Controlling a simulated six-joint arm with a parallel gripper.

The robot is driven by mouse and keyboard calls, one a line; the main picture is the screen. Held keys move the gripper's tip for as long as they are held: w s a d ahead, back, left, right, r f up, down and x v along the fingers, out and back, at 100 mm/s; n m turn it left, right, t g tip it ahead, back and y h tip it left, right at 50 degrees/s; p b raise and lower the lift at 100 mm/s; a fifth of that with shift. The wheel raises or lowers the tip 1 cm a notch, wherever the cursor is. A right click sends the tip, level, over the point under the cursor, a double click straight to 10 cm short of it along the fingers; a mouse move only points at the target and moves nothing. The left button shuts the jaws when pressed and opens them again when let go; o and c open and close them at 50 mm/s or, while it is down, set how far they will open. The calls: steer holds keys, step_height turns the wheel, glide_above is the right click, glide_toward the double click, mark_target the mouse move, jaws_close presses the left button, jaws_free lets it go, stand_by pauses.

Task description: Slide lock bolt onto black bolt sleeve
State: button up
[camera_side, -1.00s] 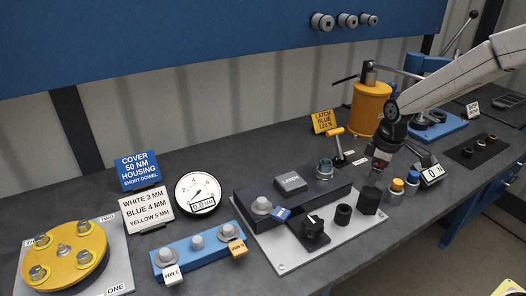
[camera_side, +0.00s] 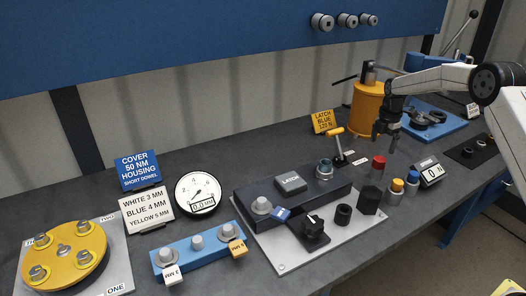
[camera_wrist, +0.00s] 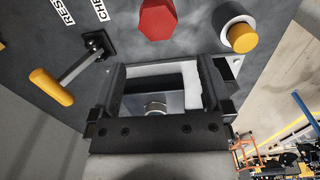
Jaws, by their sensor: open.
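I cannot tell for sure which part is the lock bolt. A red-topped part (camera_side: 378,163) stands upright behind the black block; its red hexagonal top (camera_wrist: 158,18) shows in the wrist view. A short black hollow sleeve (camera_side: 343,214) stands on the light plate, left of a taller black block (camera_side: 369,200). It may be the bolt sleeve. My gripper (camera_side: 386,130) is above the bench, behind and a little above the red-topped part. In the wrist view its fingers (camera_wrist: 162,68) are wide apart, with nothing held between them.
A dark latch block (camera_side: 290,200) with a steel fitting (camera_side: 324,168) sits on the light plate (camera_side: 285,262). A yellow-handled lever (camera_side: 335,132) stands behind. Yellow- and blue-topped cylinders (camera_side: 396,187) and a force display (camera_side: 430,174) are to the right. An orange drum (camera_side: 369,108) stands behind the gripper.

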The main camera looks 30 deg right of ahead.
mark_target(379, 159)
steer(key=shift+d, duration=0.35)
steer(key=shift+f, duration=0.1)
steer(key=shift+f, duration=3.85)
jaws_close()
